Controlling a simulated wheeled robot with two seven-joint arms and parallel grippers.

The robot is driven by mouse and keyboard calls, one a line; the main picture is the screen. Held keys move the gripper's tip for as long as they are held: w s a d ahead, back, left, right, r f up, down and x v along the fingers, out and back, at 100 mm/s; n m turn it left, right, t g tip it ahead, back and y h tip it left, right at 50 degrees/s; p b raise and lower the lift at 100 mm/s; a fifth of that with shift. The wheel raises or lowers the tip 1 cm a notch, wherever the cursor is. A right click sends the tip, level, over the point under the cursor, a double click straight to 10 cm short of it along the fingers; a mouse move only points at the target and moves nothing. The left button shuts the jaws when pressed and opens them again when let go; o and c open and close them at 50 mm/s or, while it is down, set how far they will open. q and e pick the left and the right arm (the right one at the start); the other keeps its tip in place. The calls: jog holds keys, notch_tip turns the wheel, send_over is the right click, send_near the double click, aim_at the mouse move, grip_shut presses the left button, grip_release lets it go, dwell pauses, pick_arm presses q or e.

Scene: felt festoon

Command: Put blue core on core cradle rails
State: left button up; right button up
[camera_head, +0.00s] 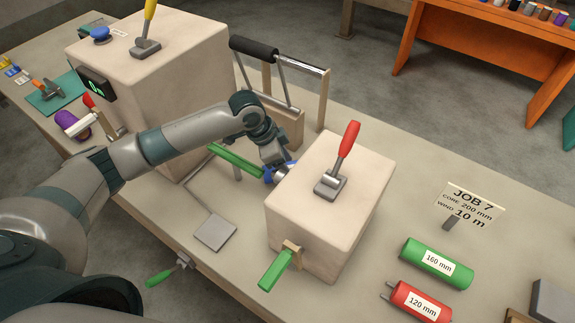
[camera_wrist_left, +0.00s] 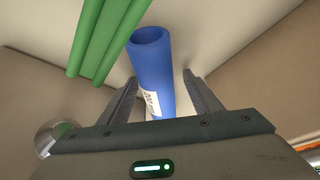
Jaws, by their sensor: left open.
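The blue core (camera_wrist_left: 152,70) is a hollow tube with a white label. In the left wrist view it lies between the two fingers of my open left gripper (camera_wrist_left: 160,78), and I cannot tell whether they touch it. In the head view my left gripper (camera_head: 279,165) points down behind the front cream box and hides most of the blue core (camera_head: 268,175). Green parallel bars, which look like the cradle rails (camera_head: 236,159), lie just left of the gripper. They also show beside the core in the left wrist view (camera_wrist_left: 105,35). My right gripper is not in view.
The front cream box (camera_head: 308,225) with a red lever (camera_head: 348,138) and a taller box (camera_head: 185,60) flank the gripper. A black-and-metal roller frame (camera_head: 280,62) stands behind. Green (camera_head: 436,263) and red (camera_head: 418,301) cores lie at right, near a JOB 7 sign (camera_head: 472,202).

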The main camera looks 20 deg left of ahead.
pick_arm(q)
jog(key=shift+r, duration=0.15)
jog(key=shift+p+v, duration=0.8)
jog(key=p+v, duration=1)
jog(key=shift+r, duration=0.2)
